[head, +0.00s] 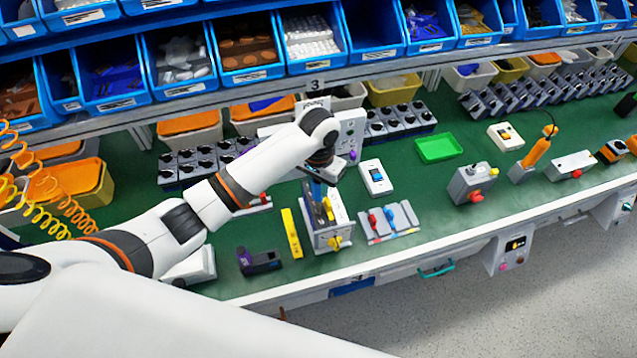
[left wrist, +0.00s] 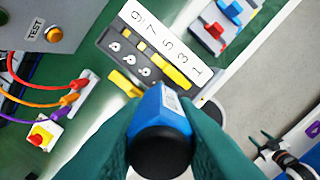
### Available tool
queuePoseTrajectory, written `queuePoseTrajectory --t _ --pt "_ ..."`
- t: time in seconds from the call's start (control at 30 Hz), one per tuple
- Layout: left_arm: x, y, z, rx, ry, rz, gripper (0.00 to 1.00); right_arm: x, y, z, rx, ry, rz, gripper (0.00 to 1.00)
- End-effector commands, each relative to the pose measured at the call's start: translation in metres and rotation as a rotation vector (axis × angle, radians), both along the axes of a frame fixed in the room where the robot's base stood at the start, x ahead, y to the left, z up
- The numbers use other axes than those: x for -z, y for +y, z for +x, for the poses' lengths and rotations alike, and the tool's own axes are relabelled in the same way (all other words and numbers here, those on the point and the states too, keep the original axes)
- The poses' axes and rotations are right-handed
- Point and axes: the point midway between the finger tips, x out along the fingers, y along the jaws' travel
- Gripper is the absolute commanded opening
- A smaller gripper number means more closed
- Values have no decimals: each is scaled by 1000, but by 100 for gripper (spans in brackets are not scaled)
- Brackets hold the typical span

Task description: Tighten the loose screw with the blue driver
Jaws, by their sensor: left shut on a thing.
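My left gripper (head: 324,172) is shut on the blue driver (head: 316,190), over the rotary switch unit (head: 333,234). In the left wrist view, the driver (left wrist: 162,122) is blue with a black round end towards the camera, between my green left fingers (left wrist: 163,140). The unit's face (left wrist: 150,36) shows there with the numbers 9 to 1, round screw-like heads (left wrist: 130,59) and a yellow handle (left wrist: 169,69). I cannot tell which screw is loose. The driver's tip is hidden, so contact with a screw cannot be told. My right gripper is not in view.
A grey tray (head: 394,232) with red and blue pieces lies right of the unit. A yellow bar (head: 291,233) and a dark tool (head: 258,261) lie left of it. A white switch box (head: 375,177) stands behind. Bench front edge is near; blue bins line the back.

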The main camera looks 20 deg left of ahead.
Motion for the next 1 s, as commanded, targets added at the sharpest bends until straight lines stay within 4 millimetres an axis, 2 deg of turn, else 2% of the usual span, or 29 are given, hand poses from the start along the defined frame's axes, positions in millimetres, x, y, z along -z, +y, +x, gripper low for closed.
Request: queuePoseTrajectory --t 0.47,0.9,1.0 --pt "0 0 0 3 0 0 0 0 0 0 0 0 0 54" --pt "8 -1 0 4 -1 0 0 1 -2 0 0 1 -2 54" --pt "7 0 0 49 -1 1 0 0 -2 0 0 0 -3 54"
